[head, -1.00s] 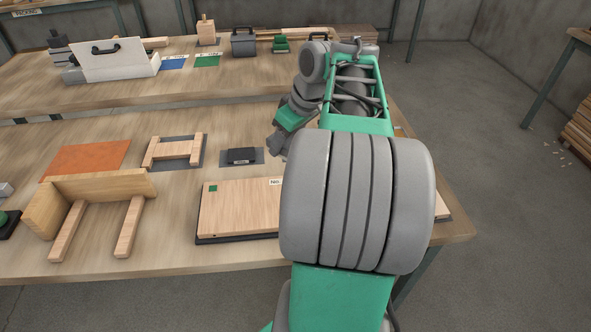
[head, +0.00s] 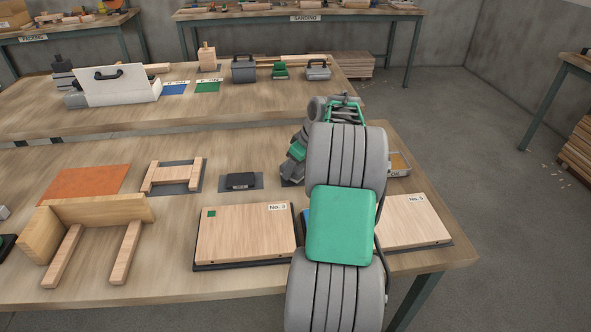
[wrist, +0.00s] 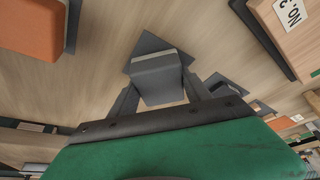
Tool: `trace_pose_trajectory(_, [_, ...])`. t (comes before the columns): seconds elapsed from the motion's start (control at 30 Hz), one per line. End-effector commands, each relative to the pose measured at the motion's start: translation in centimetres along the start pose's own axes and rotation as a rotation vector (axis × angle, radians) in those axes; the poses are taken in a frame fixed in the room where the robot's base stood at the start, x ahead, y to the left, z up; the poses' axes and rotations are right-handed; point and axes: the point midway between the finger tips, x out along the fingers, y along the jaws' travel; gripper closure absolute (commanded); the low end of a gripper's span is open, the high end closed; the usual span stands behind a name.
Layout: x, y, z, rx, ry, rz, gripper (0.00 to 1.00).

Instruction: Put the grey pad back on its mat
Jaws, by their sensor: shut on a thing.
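The grey pad (wrist: 158,78) is a pale-topped grey block between the two fingers of my gripper (wrist: 160,92) in the wrist view. A dark grey mat (wrist: 147,44) shows beneath and beyond it, turned at an angle to the pad. I cannot tell whether the pad touches the mat. In the head view my gripper (head: 289,176) is low over the near table, beside the arm links, and a strip of the dark mat (head: 286,183) shows there. The pad is not clearly visible in that view.
A black block (head: 241,181) on a grey mat lies just left of my gripper. Board No. 3 (head: 245,232) lies in front and board No. 5 (head: 413,219) to the right. A shallow tray (head: 399,162) stands right of the arm. Bare tabletop lies behind the gripper.

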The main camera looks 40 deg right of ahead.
Motion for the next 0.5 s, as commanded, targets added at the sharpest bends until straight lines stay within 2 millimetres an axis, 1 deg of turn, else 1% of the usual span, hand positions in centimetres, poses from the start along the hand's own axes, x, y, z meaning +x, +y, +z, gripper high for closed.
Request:
trace_pose_trajectory(0.03, [0.66, -0.04, 0.26, 0.0, 0.0, -0.001, 0.88])
trace_pose_trajectory(0.07, [0.86, 0.0, 0.33, -0.001, 0.001, 0.0, 0.88])
trace_pose_trajectory(0.27, [0.9, 0.03, 0.36, -0.001, 0.002, 0.002, 0.88])
trace_pose_trajectory(0.4, [1.33, 0.02, 0.56, -0.001, 0.001, 0.001, 0.88])
trace_pose_trajectory(0.43, [1.21, 0.01, 0.52, -0.001, 0.001, 0.001, 0.42])
trace_pose_trajectory(0.5, [1.19, 0.01, 0.51, -0.001, 0.001, 0.001, 0.36])
